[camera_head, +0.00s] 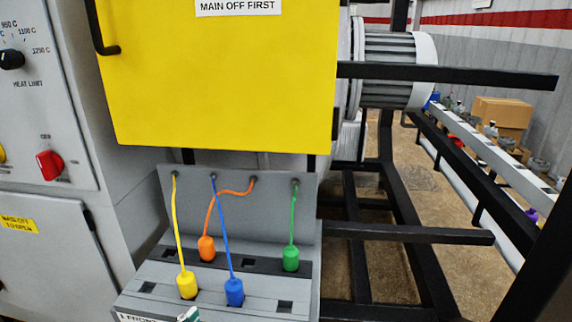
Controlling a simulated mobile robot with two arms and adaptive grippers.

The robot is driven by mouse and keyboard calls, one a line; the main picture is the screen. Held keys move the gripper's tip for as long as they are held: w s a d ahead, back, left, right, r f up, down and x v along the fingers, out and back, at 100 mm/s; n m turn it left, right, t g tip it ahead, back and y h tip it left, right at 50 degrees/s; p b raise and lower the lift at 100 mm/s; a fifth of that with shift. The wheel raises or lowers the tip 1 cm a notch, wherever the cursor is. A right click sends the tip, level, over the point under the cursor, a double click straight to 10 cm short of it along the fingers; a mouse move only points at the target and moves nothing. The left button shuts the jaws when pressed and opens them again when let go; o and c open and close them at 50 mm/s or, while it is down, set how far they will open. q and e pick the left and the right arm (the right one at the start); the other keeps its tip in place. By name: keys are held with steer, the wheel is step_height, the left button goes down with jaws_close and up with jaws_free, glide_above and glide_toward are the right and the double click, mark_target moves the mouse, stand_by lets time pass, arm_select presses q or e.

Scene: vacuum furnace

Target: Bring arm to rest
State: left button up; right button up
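Neither of my grippers shows in the head view. A grey plug panel (150,303) stands below a yellow door (220,85). Yellow (187,285), blue (234,292), orange (207,249) and green (291,259) plugs sit at the panel, each on a cord of its own colour running up to the back plate (270,215). The yellow and blue plugs are in the front row, the orange and green ones in the rear row.
A grey control cabinet (75,110) with a black dial (12,59) and red knob (50,165) stands at the left. Black frame bars (450,75) stick out at the right. A cardboard box (502,112) lies farther back. Brown floor (400,280) shows between the bars.

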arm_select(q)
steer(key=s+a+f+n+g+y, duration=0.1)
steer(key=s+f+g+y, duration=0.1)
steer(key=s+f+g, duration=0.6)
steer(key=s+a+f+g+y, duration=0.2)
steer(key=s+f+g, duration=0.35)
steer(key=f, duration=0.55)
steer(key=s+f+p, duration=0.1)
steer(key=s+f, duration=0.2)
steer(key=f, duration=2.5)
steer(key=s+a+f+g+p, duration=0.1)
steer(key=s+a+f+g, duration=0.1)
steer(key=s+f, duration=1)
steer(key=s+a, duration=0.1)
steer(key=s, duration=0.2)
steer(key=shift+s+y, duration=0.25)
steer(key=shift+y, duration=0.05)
